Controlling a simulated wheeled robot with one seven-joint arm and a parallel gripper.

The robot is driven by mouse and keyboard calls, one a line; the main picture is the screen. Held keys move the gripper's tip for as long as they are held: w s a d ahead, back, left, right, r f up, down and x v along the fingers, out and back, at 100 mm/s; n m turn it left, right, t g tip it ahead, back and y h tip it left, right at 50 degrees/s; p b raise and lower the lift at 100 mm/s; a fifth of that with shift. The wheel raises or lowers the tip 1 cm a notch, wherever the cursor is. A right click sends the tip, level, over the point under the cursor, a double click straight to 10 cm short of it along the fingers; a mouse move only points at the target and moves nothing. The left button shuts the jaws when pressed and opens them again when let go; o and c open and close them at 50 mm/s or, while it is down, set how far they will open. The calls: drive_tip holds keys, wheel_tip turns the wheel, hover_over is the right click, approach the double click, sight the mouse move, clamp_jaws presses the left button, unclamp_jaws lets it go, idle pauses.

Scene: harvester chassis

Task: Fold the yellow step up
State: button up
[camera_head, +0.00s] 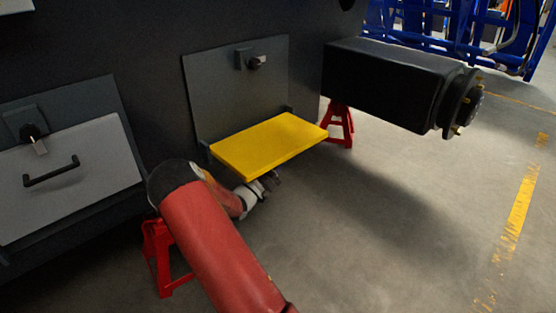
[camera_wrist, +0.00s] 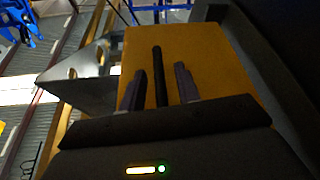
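The yellow step (camera_head: 268,146) lies folded out, about level, in front of a dark grey back plate on the chassis. A latch with a dark knob (camera_head: 256,62) sits on that plate above the step. My gripper (camera_head: 272,181) is low at the step's near edge, partly hidden by my arm and the step. In the wrist view, the step's yellow face (camera_wrist: 215,60) fills the middle, with a dark bar (camera_wrist: 159,75) in front of it. My gripper's fingers (camera_wrist: 160,88) stand apart on either side of the bar, with gaps visible. Whether they touch the step I cannot tell.
A grey panel (camera_head: 75,175) with a black handle and a latch is on the chassis at left. Red stands (camera_head: 340,126) support the chassis. A dark axle beam (camera_head: 390,82) juts out at right. The floor in front is clear.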

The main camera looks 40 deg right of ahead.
clamp_jaws()
drive_tip(key=shift+s+r+n, duration=0.1)
drive_tip(key=shift+r+n, duration=0.15)
drive_tip(key=shift+n, duration=0.05)
